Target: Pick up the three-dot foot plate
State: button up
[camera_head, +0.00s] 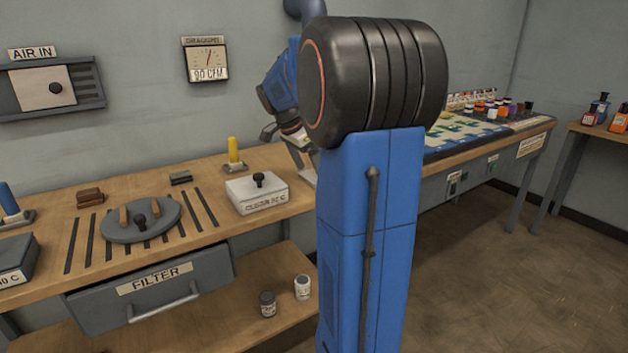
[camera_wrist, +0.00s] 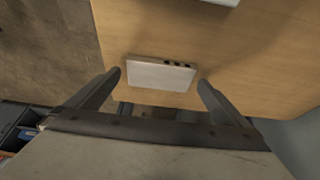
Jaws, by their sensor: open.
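The three-dot foot plate (camera_wrist: 160,76) is a pale, flat, oblong plate in the wrist view. Several small dark marks, apparently three, run along its upper right edge. It lies on the wooden bench top, close to the bench edge. My gripper (camera_wrist: 160,82) is open, with one finger on each side of the plate in the picture. No contact shows, and I cannot tell the height left between them. In the head view my gripper (camera_head: 297,142) is over the bench, partly hidden by my blue arm, which also covers most of the plate's area.
On the bench (camera_head: 150,242) stand a white box with a black knob (camera_head: 257,193), a yellow-handled piece (camera_head: 235,155) and a round grey plate (camera_head: 140,222). A filter drawer (camera_head: 155,285) is below. Another table (camera_head: 485,138) with bottles stands at the right.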

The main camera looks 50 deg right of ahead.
jog(key=shift+d+f, duration=0.2)
jog(key=shift+f, duration=0.4)
jog(key=c, duration=1.2)
jog(key=shift+o, duration=0.2)
jog(key=shift+r, duration=0.1)
